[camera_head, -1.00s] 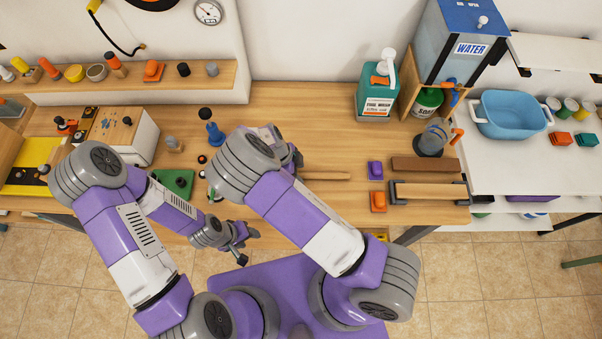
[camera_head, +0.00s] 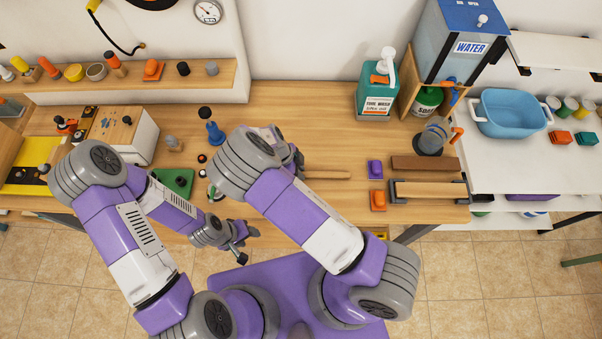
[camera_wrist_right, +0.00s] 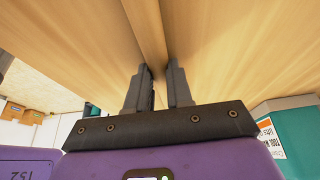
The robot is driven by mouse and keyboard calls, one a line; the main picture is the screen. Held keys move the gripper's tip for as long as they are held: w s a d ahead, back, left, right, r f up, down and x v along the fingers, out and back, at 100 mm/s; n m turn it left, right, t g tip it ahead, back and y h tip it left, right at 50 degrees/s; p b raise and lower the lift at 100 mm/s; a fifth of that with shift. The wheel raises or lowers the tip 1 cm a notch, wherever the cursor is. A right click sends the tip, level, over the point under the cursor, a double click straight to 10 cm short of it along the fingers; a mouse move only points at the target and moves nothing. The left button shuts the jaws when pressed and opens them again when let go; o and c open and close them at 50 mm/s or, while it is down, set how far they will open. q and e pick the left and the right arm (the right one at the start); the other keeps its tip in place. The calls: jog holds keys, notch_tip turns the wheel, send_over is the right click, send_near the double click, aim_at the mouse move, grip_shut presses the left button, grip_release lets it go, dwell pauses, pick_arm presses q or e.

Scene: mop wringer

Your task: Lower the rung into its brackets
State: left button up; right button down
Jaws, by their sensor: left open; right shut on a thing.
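A pale wooden rod (camera_head: 328,175), which I take to be the rung, juts right from behind my right arm, low over the bench. My right gripper (camera_wrist_right: 158,72) is shut on a wooden strip (camera_wrist_right: 148,30) in the right wrist view. In the head view my right forearm hides most of this gripper and the rod's left end. Dark grey end pieces (camera_head: 394,193) flank a light wooden bar (camera_head: 430,190) at the bench's right front; I cannot tell whether they are the rung's brackets. My left gripper (camera_head: 241,253) is open and empty in front of the bench edge.
A brown block (camera_head: 425,163) lies behind the light bar. Purple (camera_head: 375,169) and orange (camera_head: 378,201) pieces stand left of it. A teal bottle (camera_head: 376,99) and water tank (camera_head: 455,45) stand at the back. The bench's back middle (camera_head: 300,105) is clear.

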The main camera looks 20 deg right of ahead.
notch_tip(320, 180, up, 10)
jog(key=c, duration=1.5)
grip_release()
jog(key=shift+c, duration=0.2)
grip_shut()
